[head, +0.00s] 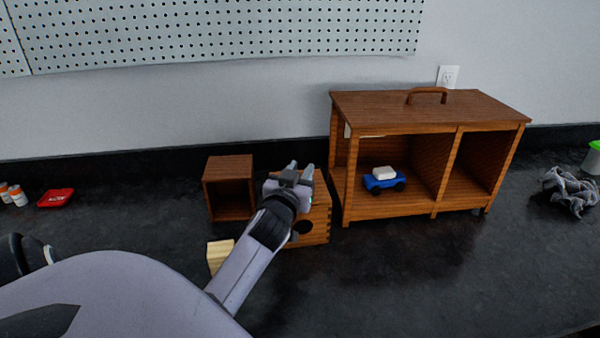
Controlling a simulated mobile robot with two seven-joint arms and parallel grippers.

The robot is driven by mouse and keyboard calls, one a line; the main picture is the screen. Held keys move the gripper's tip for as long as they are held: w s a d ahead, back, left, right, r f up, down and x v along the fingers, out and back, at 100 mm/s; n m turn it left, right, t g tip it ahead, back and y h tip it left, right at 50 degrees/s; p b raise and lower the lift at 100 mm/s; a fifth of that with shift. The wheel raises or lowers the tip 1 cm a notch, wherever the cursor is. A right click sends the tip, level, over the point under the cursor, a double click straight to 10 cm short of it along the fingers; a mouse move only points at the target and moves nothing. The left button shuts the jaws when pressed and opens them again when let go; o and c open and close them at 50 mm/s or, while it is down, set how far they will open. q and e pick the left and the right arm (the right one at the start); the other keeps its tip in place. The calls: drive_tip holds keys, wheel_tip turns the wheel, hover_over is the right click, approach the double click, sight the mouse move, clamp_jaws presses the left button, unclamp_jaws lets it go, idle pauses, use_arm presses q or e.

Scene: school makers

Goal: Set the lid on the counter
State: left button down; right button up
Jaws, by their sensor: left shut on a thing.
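My left gripper (299,170) is over a wooden box with jointed corners (318,227) in the middle of the counter. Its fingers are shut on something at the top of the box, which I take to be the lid. The gripper and my arm hide most of that part, so I cannot tell whether the lid touches the box. The dark counter (420,275) runs along the wall under everything. My right gripper is not in view.
A small open wooden box (229,168) and a pale wooden block (217,257) are left of the gripper. A large wooden cabinet (440,108) holding a blue toy car (383,183) stands right. Grey crumpled cloth (566,193) lies far right; a red tray (56,198) far left. The front right counter is clear.

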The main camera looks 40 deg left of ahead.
use_arm(q)
drive_tip(key=shift+f, duration=0.2)
drive_tip(key=c, duration=0.8)
unclamp_jaws()
drive_tip(key=shift+r, duration=0.1)
drive_tip(key=shift+r, duration=0.25)
drive_tip(key=v, duration=1.2)
drive_tip(key=shift+b, duration=0.35)
drive_tip(key=shift+f, duration=0.1)
